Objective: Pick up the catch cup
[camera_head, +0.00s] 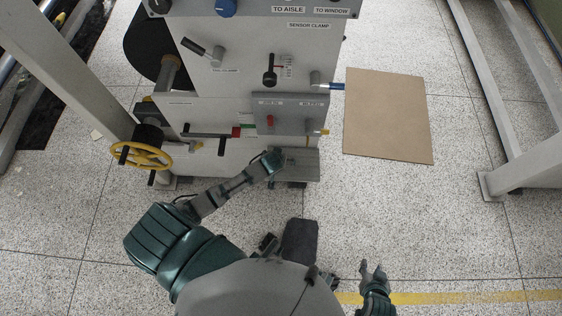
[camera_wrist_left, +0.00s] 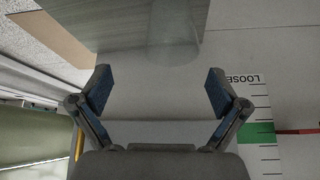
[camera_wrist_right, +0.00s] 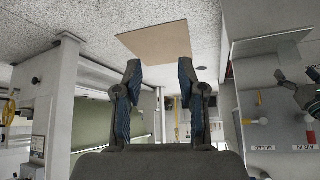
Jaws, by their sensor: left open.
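My left gripper (camera_head: 272,160) is at the lower edge of the grey machine panel, beside a flat plate (camera_head: 303,164). In the left wrist view, its fingers (camera_wrist_left: 160,85) are wide apart with nothing between them. A grey rounded cylinder (camera_wrist_left: 173,38), possibly the catch cup, shows beyond the fingertips at the top, partly through or against a see-through plate (camera_wrist_left: 120,32). I cannot clearly pick out a cup in the head view. My right gripper (camera_head: 373,272) is low and to the right, away from the machine. Its fingers (camera_wrist_right: 160,75) are apart and empty.
The machine (camera_head: 240,70) has levers, a blue knob (camera_head: 225,7) and a yellow handwheel (camera_head: 141,155) at left. A brown board (camera_head: 387,115) lies on the floor to the right. A grey post (camera_head: 528,172) stands further right. Open speckled floor lies between.

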